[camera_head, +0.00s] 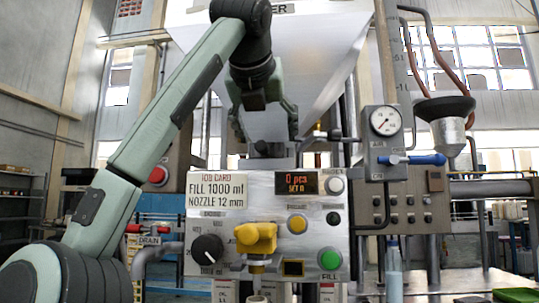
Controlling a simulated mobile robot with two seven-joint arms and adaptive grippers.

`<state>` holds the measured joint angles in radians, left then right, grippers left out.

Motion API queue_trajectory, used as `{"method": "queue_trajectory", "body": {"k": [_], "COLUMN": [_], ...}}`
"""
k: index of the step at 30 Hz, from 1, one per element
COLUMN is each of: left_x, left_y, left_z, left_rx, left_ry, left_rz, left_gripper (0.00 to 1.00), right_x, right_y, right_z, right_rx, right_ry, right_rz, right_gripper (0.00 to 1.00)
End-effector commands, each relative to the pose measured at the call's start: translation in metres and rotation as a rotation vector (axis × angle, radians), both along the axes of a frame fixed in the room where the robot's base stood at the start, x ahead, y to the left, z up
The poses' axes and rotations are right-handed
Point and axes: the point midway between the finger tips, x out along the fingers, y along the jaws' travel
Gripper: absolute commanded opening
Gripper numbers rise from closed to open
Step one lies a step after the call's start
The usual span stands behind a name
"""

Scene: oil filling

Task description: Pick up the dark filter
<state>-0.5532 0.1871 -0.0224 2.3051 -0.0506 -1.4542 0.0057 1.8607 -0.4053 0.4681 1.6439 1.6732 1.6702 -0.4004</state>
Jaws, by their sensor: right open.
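My right gripper (265,135) hangs above the top edge of the control panel (220,225), fingers pointing down and spread apart. A small dark piece (264,149) shows below and between the fingertips, at the panel's top edge. I cannot tell whether it is the dark filter or whether the fingers touch it. No other thing is clearly a dark filter. A dark funnel-shaped cup (444,107) with a metal lower part stands at the right. My left gripper is not in view.
A large pale hopper (320,60) rises behind my gripper. The panel carries a yellow nozzle (256,238), a black knob (207,249) and a green button (329,258). A gauge (385,121) and blue-handled valve (426,159) stand at the right. A red button (157,175) is at the left.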

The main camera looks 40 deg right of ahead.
Motion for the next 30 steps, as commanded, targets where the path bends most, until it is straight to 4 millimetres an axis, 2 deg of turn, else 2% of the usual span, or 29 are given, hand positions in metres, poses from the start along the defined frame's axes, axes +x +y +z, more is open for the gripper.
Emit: {"method": "queue_trajectory", "body": {"k": [15,22,30], "left_x": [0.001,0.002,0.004], "left_y": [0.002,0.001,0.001], "left_z": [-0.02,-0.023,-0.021], "left_rx": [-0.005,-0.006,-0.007], "left_ry": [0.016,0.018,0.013], "left_rz": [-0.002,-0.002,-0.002], "left_gripper": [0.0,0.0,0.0], "right_x": [0.037,0.039,0.038], "right_y": [-0.043,-0.045,-0.045], "right_z": [-0.025,-0.026,-0.026], "right_rx": [0.0,0.0,0.0], "right_ry": [0.002,0.0,0.0], "right_rz": [-0.003,-0.001,-0.001], "right_gripper": [0.71,0.71,0.38]}}
